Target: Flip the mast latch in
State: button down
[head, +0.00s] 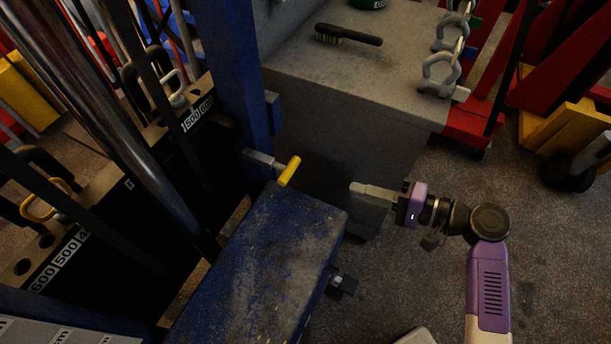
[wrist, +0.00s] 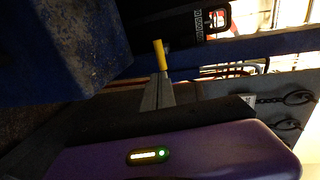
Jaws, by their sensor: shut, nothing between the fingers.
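The mast latch has a yellow handle (head: 289,171) on a short grey metal bar. It sticks out to the right from the blue mast post (head: 236,80), just above the blue beam. In the wrist view the yellow handle (wrist: 160,54) stands just beyond my fingertips and lines up with them. My gripper (head: 353,187) is to the right of the handle in the head view, with a visible gap between them. Its fingers point left at the handle. The fingers are shut and empty; they also show in the wrist view (wrist: 158,78). The latch's pivot is not clear.
A worn blue beam (head: 265,260) lies below and left of my gripper. A grey block (head: 345,75) with a brush (head: 348,35) on it stands behind. Open floor lies at right.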

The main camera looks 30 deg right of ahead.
aim_at(289, 168)
dwell(0.3)
jog(key=x, duration=1.4)
jog(key=shift+r+x, duration=0.15)
jog(key=shift+x, duration=0.7)
jog(key=shift+r+x, duration=0.15)
jog(key=shift+x, duration=0.65)
jog(key=shift+r+x, duration=0.2)
jog(key=shift+x, duration=0.65)
jog(key=shift+a, duration=0.15)
jog(key=shift+r, duration=0.1)
